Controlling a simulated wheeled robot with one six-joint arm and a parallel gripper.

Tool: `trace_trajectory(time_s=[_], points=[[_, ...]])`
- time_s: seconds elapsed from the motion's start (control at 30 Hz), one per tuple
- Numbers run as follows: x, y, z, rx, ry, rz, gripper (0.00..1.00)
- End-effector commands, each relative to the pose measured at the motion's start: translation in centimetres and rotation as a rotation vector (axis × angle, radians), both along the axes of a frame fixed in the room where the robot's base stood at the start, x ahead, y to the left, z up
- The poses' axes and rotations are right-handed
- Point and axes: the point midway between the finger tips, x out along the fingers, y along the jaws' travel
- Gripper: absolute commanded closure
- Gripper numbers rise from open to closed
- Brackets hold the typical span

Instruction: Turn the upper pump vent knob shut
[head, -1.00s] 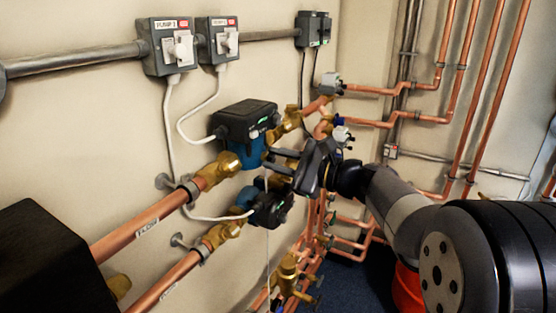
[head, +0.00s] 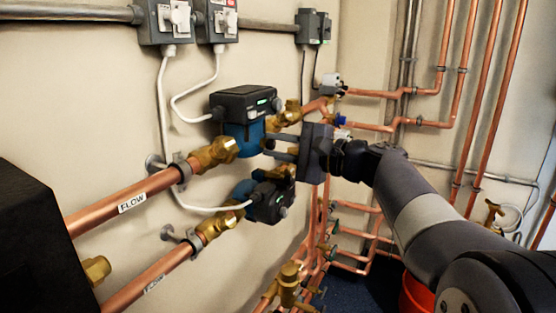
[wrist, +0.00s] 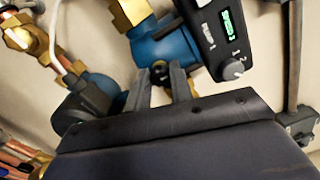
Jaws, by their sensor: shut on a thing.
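The upper pump has a black head (head: 246,102) with a green display and a blue body (head: 240,138). In the wrist view its blue body (wrist: 170,46) is at the top, with the control face (wrist: 226,32) and a grey dial on the right. The small dark vent knob (wrist: 160,69) sits on the blue body between my fingertips. My gripper (head: 270,147) reaches in from the right, and in the wrist view (wrist: 160,78) its fingers are shut on the knob. The knob is hidden in the head view, and its turn angle cannot be told.
The lower pump (head: 268,200) hangs just below my gripper. Brass valves (head: 290,113) and copper pipes (head: 340,205) crowd behind and below it. A white cable (head: 166,120) loops along the wall left of the pumps. A black box (head: 35,230) fills the lower left.

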Motion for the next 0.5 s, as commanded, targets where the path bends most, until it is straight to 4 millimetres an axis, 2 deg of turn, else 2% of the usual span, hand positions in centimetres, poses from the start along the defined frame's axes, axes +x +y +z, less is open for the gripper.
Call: trace_trajectory(time_s=[0.03, 0.5], points=[[0.0, 0.01, -0.45, -0.014, -0.019, 0.0, 1.0], [0.0, 0.01, -0.14, -0.069, -0.099, 0.001, 1.0]])
